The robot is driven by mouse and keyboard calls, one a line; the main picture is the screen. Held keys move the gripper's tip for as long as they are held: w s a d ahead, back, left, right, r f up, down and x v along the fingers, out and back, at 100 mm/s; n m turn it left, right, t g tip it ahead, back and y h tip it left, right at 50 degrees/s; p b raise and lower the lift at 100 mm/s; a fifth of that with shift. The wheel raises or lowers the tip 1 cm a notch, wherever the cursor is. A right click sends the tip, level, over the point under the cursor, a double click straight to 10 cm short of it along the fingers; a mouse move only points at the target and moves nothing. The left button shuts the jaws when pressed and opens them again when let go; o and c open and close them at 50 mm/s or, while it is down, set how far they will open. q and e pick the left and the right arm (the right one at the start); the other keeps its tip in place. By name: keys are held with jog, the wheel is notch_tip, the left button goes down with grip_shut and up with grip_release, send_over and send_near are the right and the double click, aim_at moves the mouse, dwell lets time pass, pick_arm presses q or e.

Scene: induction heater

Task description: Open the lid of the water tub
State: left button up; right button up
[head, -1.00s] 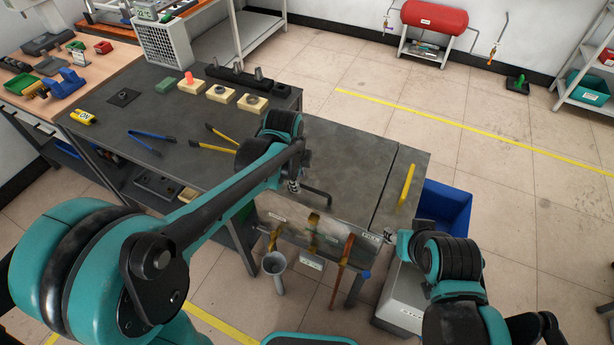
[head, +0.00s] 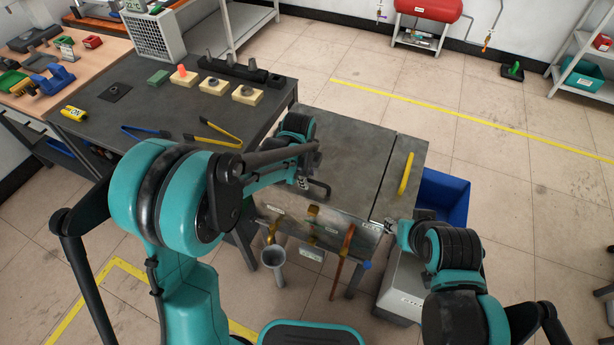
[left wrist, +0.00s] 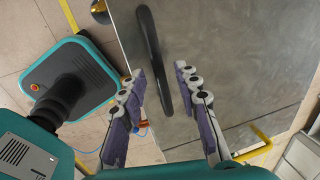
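The water tub's grey metal lid (head: 345,150) lies flat and closed, with a black bar handle (head: 320,189) near its front left edge. In the left wrist view the handle (left wrist: 153,62) stands out from the lid (left wrist: 230,60). My left gripper (head: 302,183) is just over the handle. Its fingers (left wrist: 158,80) are spread, with the handle appearing between them; contact cannot be told. My right gripper (head: 390,228) is by the front right corner; its fingers are too small to read.
A narrower panel with a yellow handle (head: 405,174) adjoins the lid on the right. A blue bin (head: 445,196) stands beyond it. Tongs (head: 215,134) and blocks lie on the dark workbench (head: 150,105). A grey funnel-like cup (head: 273,258) hangs at the front.

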pick_arm(q)
jog(key=shift+c, duration=0.2)
grip_shut()
jog(key=w+d+r+p, duration=0.1)
jog(key=w+r+p, duration=0.2)
jog(key=r, duration=0.4)
jog(key=w+d+r+p, duration=0.1)
jog(key=w+r+p, duration=0.3)
jog(key=r, duration=0.3)
jog(key=w+d+r+g+p, duration=0.1)
jog(key=w+r+p, duration=0.2)
jog(key=r+p, duration=0.2)
jog(key=shift+w+d+r+p, duration=0.2)
jog(key=shift+r+p, duration=0.15)
jog(key=shift+r, duration=0.6)
